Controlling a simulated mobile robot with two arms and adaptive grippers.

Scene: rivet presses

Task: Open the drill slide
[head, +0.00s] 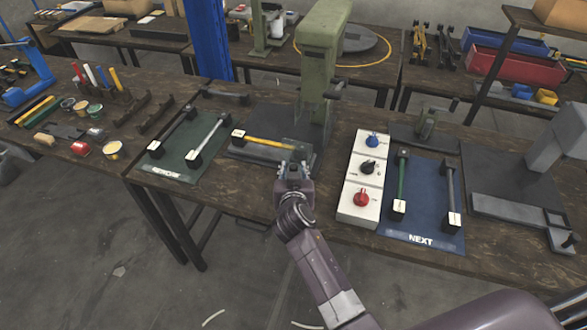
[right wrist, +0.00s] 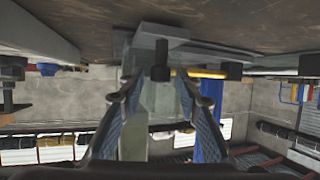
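A green drill-like press (head: 322,45) stands at the middle of the bench. At its foot is a dark base plate (head: 270,123) with a yellow bar (head: 272,143) lying across it. My right gripper (head: 294,168) is at the front edge of this plate, near the yellow bar's right end. In the right wrist view the two fingers (right wrist: 157,82) are spread apart. A grey block with a short dark cylinder (right wrist: 170,52) shows just beyond and between the fingertips, and I see no contact. The yellow bar (right wrist: 207,74) also shows there. I cannot tell which part is the slide. My left gripper is not in view.
A white control box (head: 360,185) with blue, black and red knobs stands right of the press. Beyond it is a blue mat marked NEXT (head: 425,190) with bars. A green mat (head: 180,155) with bars lies left. Free floor lies in front.

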